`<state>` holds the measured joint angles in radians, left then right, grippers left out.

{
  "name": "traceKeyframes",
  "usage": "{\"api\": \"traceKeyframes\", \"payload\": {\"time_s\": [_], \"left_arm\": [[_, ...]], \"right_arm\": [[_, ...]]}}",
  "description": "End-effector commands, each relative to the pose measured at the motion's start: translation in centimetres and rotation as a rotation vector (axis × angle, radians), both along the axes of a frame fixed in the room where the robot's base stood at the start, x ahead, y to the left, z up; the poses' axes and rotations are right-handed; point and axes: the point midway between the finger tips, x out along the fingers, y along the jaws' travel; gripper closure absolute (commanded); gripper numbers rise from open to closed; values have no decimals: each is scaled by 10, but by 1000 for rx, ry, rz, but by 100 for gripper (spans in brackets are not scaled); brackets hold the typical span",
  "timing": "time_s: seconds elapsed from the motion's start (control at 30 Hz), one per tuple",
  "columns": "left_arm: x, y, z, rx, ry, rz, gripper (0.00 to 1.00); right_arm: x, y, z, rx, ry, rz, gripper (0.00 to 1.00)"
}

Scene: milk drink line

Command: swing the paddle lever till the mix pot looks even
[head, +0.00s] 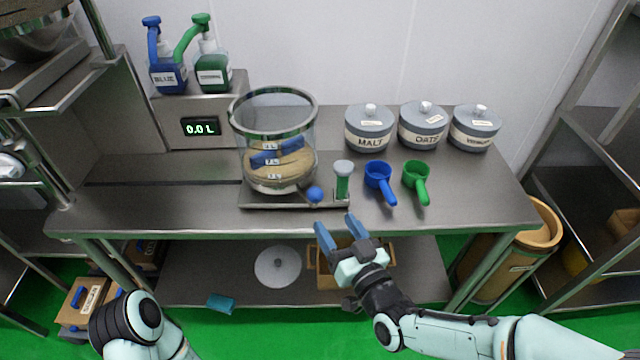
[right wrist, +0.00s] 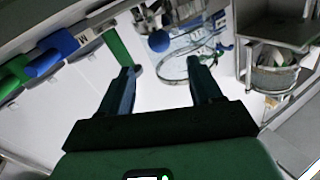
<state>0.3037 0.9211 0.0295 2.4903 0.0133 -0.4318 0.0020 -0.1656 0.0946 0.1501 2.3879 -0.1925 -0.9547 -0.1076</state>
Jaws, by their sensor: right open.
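The mix pot (head: 274,130) is a clear glass cylinder on a steel stand. Its contents look tan, with a paler band at the bottom and a blue paddle (head: 278,153) in them. The paddle lever's blue ball knob (head: 315,194) sticks out at the pot's front right; a blue ball also shows in the right wrist view (right wrist: 158,41). My right gripper (head: 336,225) is open and empty, in front of the table edge, a little below and right of the knob, apart from it. Its fingers also show in the right wrist view (right wrist: 162,75). My left gripper is out of view.
A green post with a grey top (head: 342,182) stands right of the knob. A blue scoop (head: 379,180) and a green scoop (head: 416,180) lie beyond it. Lidded jars, including the malt jar (head: 369,130), stand behind. Pump bottles (head: 212,72) stand on the display box (head: 205,127).

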Motion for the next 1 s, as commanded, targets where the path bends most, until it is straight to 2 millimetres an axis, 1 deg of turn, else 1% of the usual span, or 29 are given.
{"api": "traceKeyframes", "payload": {"time_s": [0.17, 0.4, 0.5, 0.6, 0.8, 1.0], "left_arm": [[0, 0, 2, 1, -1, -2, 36], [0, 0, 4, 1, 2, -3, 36], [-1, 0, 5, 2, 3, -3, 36], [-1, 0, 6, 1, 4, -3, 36], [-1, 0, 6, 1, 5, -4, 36], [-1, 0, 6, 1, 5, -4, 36]], "right_arm": [[28, 13, -1, 2, 5, 1, 36], [75, 35, -2, 1, 5, 1, 36], [91, 42, -2, 1, 6, 0, 36], [103, 46, -2, 1, 6, -1, 36], [114, 51, -2, 0, 6, -1, 36], [115, 52, -2, 0, 6, -1, 36]]}}
